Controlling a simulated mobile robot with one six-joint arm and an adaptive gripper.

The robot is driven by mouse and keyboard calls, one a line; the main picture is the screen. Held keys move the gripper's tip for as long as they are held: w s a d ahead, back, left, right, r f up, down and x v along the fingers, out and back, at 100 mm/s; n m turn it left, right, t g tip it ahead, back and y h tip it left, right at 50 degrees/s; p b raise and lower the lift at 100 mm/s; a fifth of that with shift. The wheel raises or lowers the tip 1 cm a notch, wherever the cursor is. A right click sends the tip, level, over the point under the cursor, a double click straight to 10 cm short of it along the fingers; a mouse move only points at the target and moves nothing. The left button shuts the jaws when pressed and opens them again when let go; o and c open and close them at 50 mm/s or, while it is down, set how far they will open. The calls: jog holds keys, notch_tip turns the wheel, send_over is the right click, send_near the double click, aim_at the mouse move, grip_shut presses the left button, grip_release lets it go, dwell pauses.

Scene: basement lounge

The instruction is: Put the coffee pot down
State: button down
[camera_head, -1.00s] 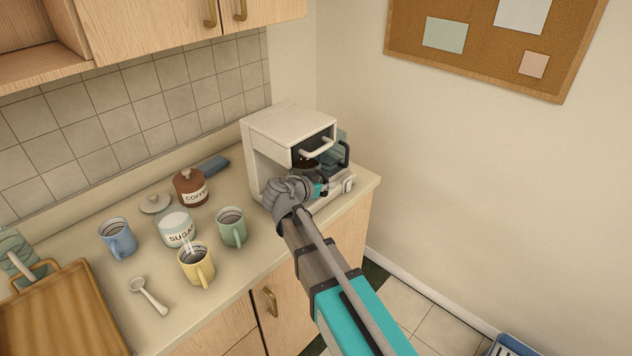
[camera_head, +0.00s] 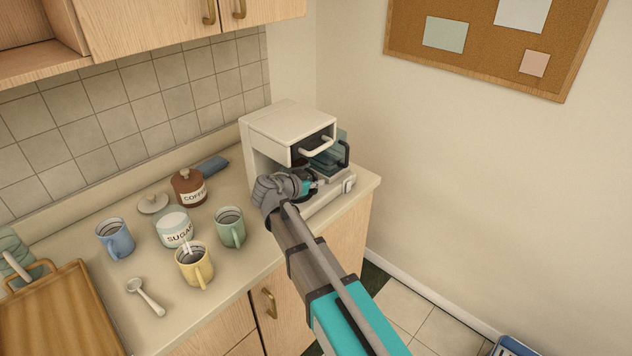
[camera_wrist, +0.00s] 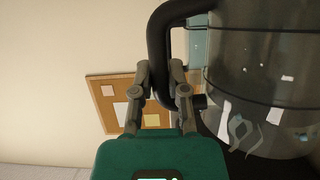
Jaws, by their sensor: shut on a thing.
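The coffee pot (camera_wrist: 265,65) is a dark glass vessel with thin black bands, filling the right of the wrist view. Its black handle (camera_wrist: 159,40) runs between my gripper's fingers (camera_wrist: 163,80), which are shut on it. In the head view my gripper (camera_head: 318,185) is at the front of the white coffee maker (camera_head: 285,123), over its base. My wrist hides most of the pot there. I cannot tell whether the pot's bottom touches the base or hangs just above it.
Blue (camera_head: 117,240), yellow (camera_head: 196,266) and green (camera_head: 230,229) mugs stand on the counter (camera_head: 221,264) to the left. A sugar jar (camera_head: 174,230), coffee jar (camera_head: 188,187), spoon (camera_head: 146,296) and wooden tray (camera_head: 60,315) are there too. A wall is close on the right.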

jog(key=shift+f, duration=0.2)
jog(key=c, duration=0.6)
grip_release()
jog(key=shift+c, duration=0.2)
jog(key=shift+r, duration=0.25)
jog(key=shift+s+a+r, duration=0.1)
jog(key=shift+s+r, duration=0.05)
jog(key=p+v, duration=0.4)
jog(key=v, duration=0.7)
jog(key=shift+s+a, duration=0.25)
